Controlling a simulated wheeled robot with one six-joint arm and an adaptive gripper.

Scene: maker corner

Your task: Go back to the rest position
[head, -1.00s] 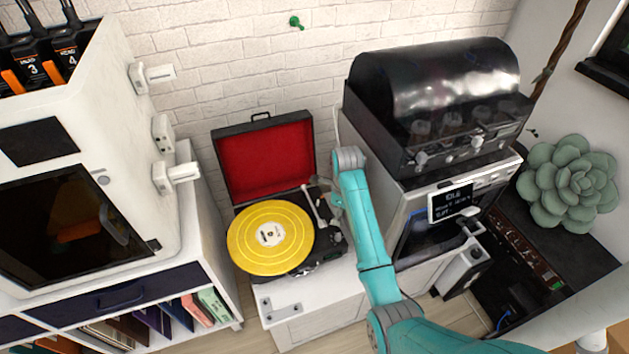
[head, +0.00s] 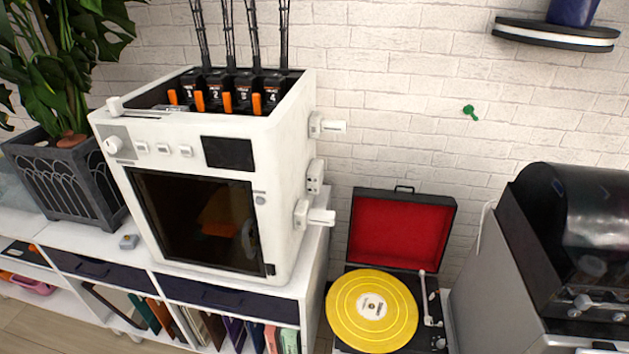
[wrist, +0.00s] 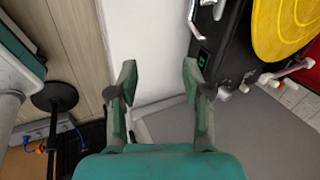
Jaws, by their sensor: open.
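My gripper (wrist: 158,82) shows in the wrist view with its two fingers apart and nothing between them. Below it is a white surface (wrist: 145,45). The record player (wrist: 225,50) with its yellow record (wrist: 285,22) lies to the right of the fingers, apart from them. In the head view my arm and gripper do not show. There the record player (head: 432,300) stands open with a red-lined lid (head: 400,232) and the yellow record (head: 350,310) on it.
A white 3D printer (head: 290,150) stands on a white cabinet (head: 318,270) left of the record player. A grey machine with a dark dome (head: 590,220) is at the right. A potted plant (head: 60,190) is at the far left. A shelf (head: 555,35) hangs at upper right.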

